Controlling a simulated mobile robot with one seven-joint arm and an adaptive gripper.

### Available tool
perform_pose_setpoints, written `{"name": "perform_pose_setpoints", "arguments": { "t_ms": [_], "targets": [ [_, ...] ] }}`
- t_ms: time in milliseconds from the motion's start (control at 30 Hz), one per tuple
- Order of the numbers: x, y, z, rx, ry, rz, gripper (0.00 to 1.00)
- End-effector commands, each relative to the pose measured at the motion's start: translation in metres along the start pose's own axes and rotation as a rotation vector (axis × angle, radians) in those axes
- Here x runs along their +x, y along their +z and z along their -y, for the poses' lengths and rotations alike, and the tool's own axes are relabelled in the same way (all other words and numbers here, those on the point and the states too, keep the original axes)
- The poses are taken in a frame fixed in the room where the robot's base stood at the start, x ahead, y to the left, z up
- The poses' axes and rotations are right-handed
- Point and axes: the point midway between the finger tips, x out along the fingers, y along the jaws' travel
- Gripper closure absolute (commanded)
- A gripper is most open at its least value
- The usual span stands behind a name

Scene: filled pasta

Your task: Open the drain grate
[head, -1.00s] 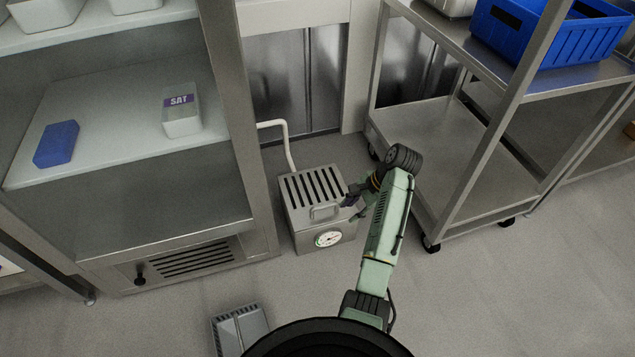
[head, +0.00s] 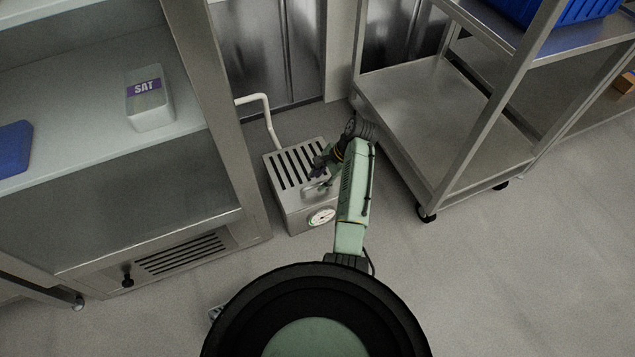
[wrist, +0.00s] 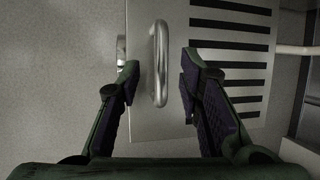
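The drain grate is the slotted metal lid (head: 291,163) on a steel box on the floor; it lies flat and closed. Its bar handle (head: 313,188) is at the front of the lid. In the wrist view the handle (wrist: 158,63) stands between my two fingers, with the slots (wrist: 230,50) to its right. My gripper (head: 319,172) is over the lid at the handle. In the wrist view my gripper (wrist: 158,85) is open, with a gap on each side of the handle. A round dial (head: 321,217) is on the box's front.
A white pipe (head: 266,115) rises behind the box. A steel cabinet with shelves (head: 215,170) stands close on the left, holding a white SAT container (head: 149,100). A wheeled steel rack (head: 430,130) stands on the right. The floor (head: 490,270) at front right is clear.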

Motion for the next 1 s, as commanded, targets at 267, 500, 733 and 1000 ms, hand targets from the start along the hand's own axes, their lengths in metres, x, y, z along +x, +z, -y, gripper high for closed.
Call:
{"name": "perform_pose_setpoints", "arguments": {
  "t_ms": [267,500,733,1000],
  "targets": [
    [0.023,0.0,0.0,0.0,0.0,0.0,0.67],
    [0.024,0.0,0.0,0.0,0.0,0.0,0.67],
    [0.023,0.0,0.0,0.0,-0.001,0.0,0.81],
    [0.023,0.0,0.0,0.0,0.0,0.0,0.99]
  ]
}}
